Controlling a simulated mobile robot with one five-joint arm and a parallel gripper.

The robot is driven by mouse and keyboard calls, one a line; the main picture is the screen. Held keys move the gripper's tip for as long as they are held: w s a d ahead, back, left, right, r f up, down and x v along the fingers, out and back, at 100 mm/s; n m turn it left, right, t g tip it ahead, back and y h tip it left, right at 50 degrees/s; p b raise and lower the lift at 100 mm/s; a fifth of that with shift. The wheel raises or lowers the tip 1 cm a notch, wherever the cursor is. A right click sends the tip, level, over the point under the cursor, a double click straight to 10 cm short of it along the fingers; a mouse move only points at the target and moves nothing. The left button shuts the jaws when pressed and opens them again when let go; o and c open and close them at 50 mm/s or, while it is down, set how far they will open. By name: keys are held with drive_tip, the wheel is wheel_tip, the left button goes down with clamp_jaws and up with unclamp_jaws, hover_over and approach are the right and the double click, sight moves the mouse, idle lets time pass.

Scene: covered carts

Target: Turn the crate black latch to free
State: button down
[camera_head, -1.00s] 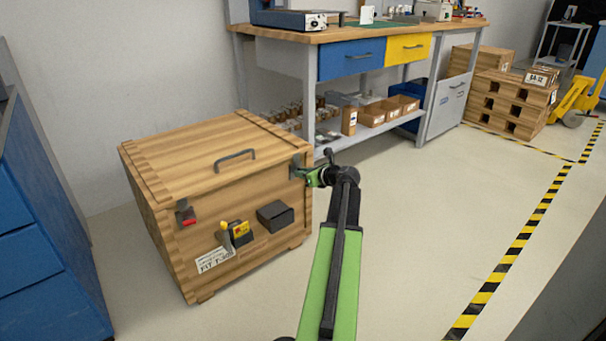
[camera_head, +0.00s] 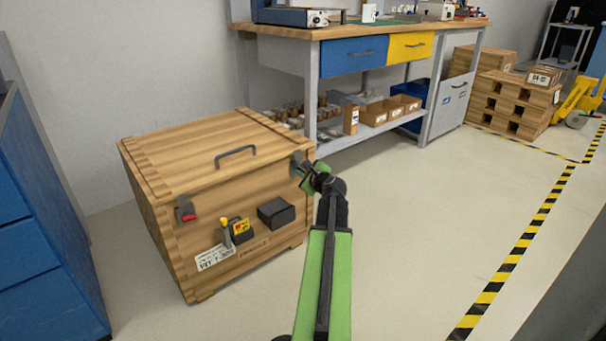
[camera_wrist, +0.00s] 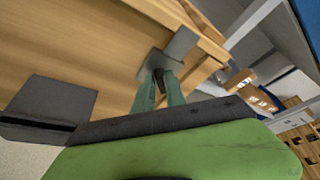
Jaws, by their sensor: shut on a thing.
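The wooden crate (camera_head: 215,170) stands on the floor at left, lid down. The black latch (camera_wrist: 159,75) is at the crate's upper right front corner, by a grey metal plate (camera_wrist: 181,43); in the head view the plate (camera_head: 297,163) shows just above my gripper (camera_head: 307,177). In the wrist view the green fingers of my gripper (camera_wrist: 163,85) are closed around the latch's dark part. The fingers hide much of the latch, so its exact angle is hard to tell.
A workbench (camera_head: 340,30) stands behind. Blue drawers (camera_head: 40,230) stand at left. The floor at right is open.

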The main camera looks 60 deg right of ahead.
drive_tip(key=shift+w+d+r+n, duration=0.1)
drive_tip(key=shift+w+d+n, duration=0.1)
drive_tip(key=shift+n, duration=0.1)
idle(0.4)
drive_tip(key=c, duration=1.5)
unclamp_jaws()
drive_tip(key=shift+a, duration=0.1)
drive_tip(key=shift+s+a, duration=0.1)
